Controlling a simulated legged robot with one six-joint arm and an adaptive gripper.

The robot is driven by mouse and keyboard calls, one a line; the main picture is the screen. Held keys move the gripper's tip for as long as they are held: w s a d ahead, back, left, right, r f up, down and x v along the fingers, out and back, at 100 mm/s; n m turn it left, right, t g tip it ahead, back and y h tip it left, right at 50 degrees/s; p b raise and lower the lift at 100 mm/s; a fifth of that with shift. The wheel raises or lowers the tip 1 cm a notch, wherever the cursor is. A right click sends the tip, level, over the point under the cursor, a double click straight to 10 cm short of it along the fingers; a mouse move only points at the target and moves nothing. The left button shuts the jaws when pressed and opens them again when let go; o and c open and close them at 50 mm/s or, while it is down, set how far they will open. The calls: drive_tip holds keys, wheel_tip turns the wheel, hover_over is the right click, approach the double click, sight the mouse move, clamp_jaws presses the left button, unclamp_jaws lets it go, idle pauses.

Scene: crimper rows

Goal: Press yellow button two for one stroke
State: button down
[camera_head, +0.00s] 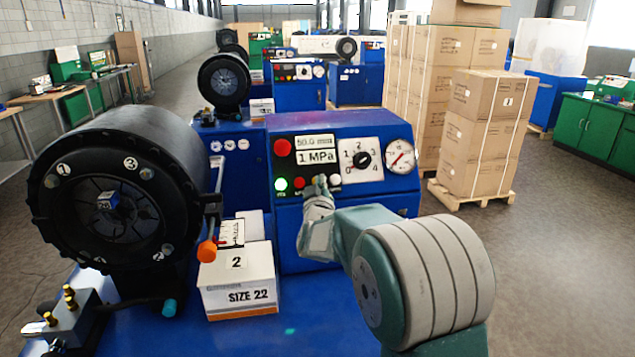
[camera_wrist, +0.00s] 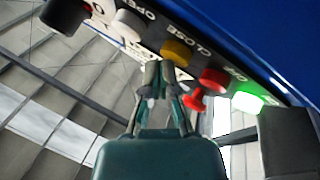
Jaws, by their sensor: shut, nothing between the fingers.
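The yellow button (camera_wrist: 176,52) sits in a row on the underside-seen panel edge in the wrist view, near the word CLOSE. My gripper (camera_wrist: 160,72) is shut and empty, its fingertips right by the yellow button and seeming to overlap its lower edge; I cannot tell whether they touch. In the head view my gripper (camera_head: 319,186) reaches up to the button row of the blue machine's control panel (camera_head: 318,150) and largely hides the yellow button there. A box marked 2 (camera_head: 238,284) stands in front of this machine.
A red button (camera_wrist: 213,80) and a lit green button (camera_wrist: 248,102) lie to one side of the yellow one, a white button (camera_wrist: 127,25) to the other. A black crimper head (camera_head: 118,190) stands left of the panel; stacked cartons (camera_head: 485,135) stand behind right.

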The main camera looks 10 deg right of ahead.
drive_tip(key=shift+w+f, duration=0.15)
idle(0.5)
drive_tip(key=shift+s+a+r, duration=0.1)
drive_tip(key=shift+s+r, duration=0.4)
drive_tip(key=shift+s, duration=0.3)
drive_tip(key=shift+s+r, duration=0.7)
drive_tip(key=shift+s, duration=0.35)
drive_tip(key=shift+s+r, duration=0.7)
drive_tip(key=shift+s, duration=0.3)
